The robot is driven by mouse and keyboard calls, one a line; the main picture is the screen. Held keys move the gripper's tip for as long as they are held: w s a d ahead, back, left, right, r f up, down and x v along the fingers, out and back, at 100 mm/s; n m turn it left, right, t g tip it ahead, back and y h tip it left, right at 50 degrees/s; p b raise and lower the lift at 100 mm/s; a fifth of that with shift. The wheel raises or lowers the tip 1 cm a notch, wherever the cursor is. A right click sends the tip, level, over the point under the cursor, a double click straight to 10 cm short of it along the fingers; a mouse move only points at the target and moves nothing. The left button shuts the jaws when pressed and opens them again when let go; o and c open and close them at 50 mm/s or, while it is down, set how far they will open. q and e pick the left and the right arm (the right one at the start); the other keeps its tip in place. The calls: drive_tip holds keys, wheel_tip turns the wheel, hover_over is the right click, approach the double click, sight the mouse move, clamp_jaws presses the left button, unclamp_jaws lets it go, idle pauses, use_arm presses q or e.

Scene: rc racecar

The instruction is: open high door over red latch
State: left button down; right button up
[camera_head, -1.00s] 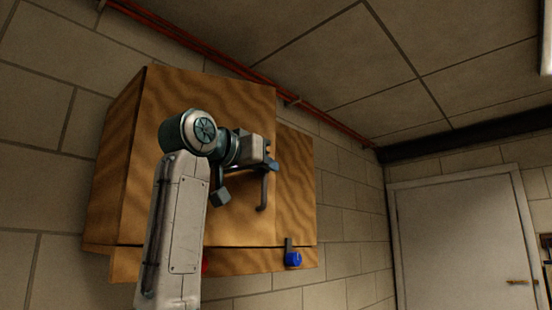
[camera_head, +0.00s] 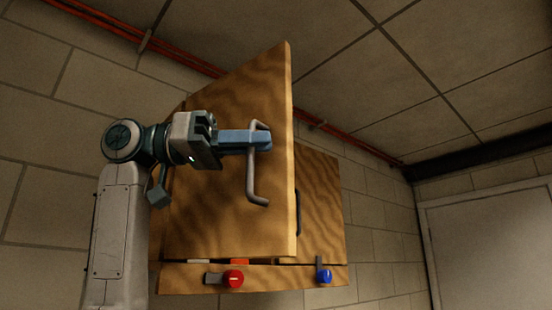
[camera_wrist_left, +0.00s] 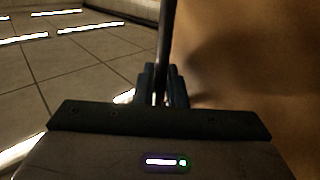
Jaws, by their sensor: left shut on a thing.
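In the head view a wooden wall cabinet has its left door (camera_head: 235,185) swung partly open. A grey bar handle (camera_head: 254,185) is on that door. My left gripper (camera_head: 262,140) is shut on the upper part of this handle. The left wrist view shows the fingers (camera_wrist_left: 162,85) around the dark handle bar, with the blurred door on the right. The red latch (camera_head: 232,278) is on the cabinet's lower strip, below the open door, with its grey tab pointing left. My right gripper is not in view.
The right door (camera_head: 320,205) is closed, with the blue latch (camera_head: 324,276) below it, its tab pointing up. Red pipes (camera_head: 110,28) run along the top of the wall. A pale room door (camera_head: 490,245) stands at the right.

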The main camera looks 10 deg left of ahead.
use_arm(q)
drive_tip(key=s+a+m+g, duration=0.1)
drive_tip(key=s+a, duration=0.3)
drive_tip(key=shift+s+g, duration=0.3)
drive_tip(key=c, duration=1.9)
unclamp_jaws()
